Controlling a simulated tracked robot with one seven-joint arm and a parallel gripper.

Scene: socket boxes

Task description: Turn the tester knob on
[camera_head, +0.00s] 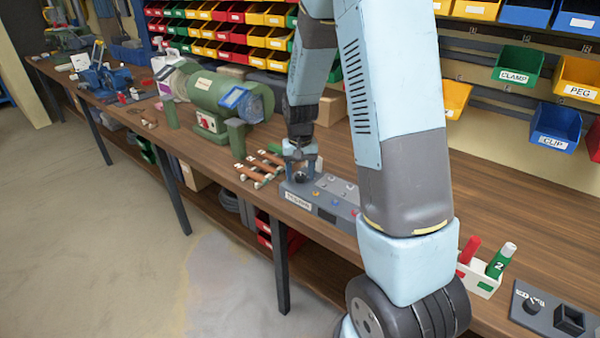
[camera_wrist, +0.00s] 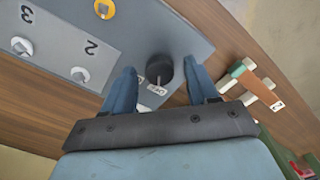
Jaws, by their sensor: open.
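The tester (camera_head: 328,203) is a grey box near the front edge of the workbench, and its panel also shows in the wrist view (camera_wrist: 125,40). The black round tester knob (camera_wrist: 159,68) sits on the panel, with a small white label beside it that is too blurred to read. My gripper (camera_wrist: 161,76) is open, its two blue fingers on either side of the knob with a visible gap to each. In the head view my gripper (camera_head: 301,165) is over the left end of the tester, and the knob is partly hidden between the fingers.
A white holder (camera_head: 480,279) with red and green pieces stands right.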

